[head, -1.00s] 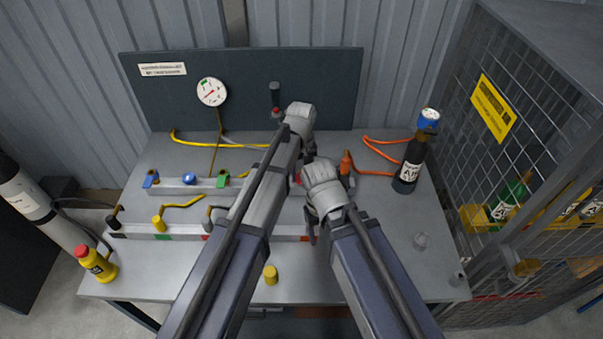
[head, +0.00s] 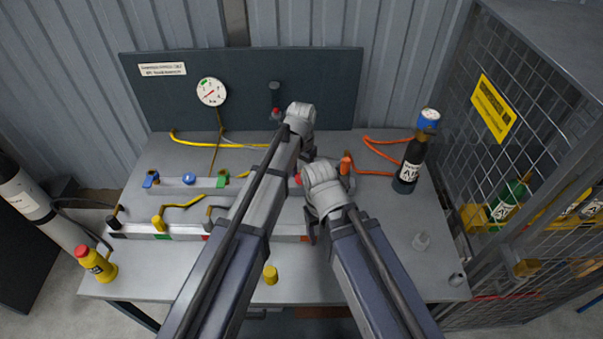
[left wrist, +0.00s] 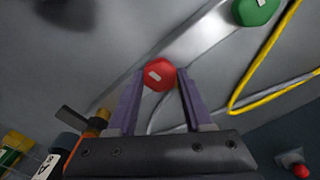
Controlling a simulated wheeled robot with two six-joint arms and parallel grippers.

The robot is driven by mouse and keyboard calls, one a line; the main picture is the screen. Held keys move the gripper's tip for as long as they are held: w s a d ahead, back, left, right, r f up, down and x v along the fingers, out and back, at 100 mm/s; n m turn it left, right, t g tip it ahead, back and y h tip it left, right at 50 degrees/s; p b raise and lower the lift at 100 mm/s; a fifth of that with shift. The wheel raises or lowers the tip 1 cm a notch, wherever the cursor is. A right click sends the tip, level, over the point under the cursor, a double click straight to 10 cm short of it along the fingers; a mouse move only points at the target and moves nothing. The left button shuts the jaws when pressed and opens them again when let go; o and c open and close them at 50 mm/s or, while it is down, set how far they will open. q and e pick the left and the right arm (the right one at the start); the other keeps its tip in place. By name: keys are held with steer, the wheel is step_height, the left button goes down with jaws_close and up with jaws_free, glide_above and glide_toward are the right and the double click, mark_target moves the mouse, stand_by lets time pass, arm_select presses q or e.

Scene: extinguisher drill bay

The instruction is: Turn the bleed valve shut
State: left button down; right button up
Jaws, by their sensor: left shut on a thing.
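A round red knob (left wrist: 160,74) with a pale mark sits on a grey rail in the left wrist view. No readable label tells whether it is the bleed valve. My left gripper (left wrist: 158,88) has its two purple fingers on either side of this knob, shut on it. In the head view, only a sliver of red (head: 298,178) shows there beside my left arm, which hides most of it and the left fingertips. My right gripper (head: 311,234) hangs low over the bench to the right of the left arm. Its fingers are mostly hidden by its own wrist.
Along the rail are a green knob (head: 222,179) and a blue knob (head: 189,179). A round gauge (head: 211,92) is on the back panel. A black bottle (head: 409,165) stands at the right, with orange hoses nearby. My two wrists are close together.

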mark_target(301, 176)
arm_select(q)
steer(key=shift+m, duration=1)
steer(key=shift+c, duration=1.5)
jaws_free()
steer(key=shift+r, duration=0.15)
arm_select(e)
steer(key=shift+r, duration=0.1)
arm_select(q)
step_height(301, 176, up, 8)
steer(key=p, duration=0.8)
steer(key=shift+f, duration=0.2)
arm_select(e)
step_height(301, 176, up, 8)
steer(key=shift+f, duration=0.2)
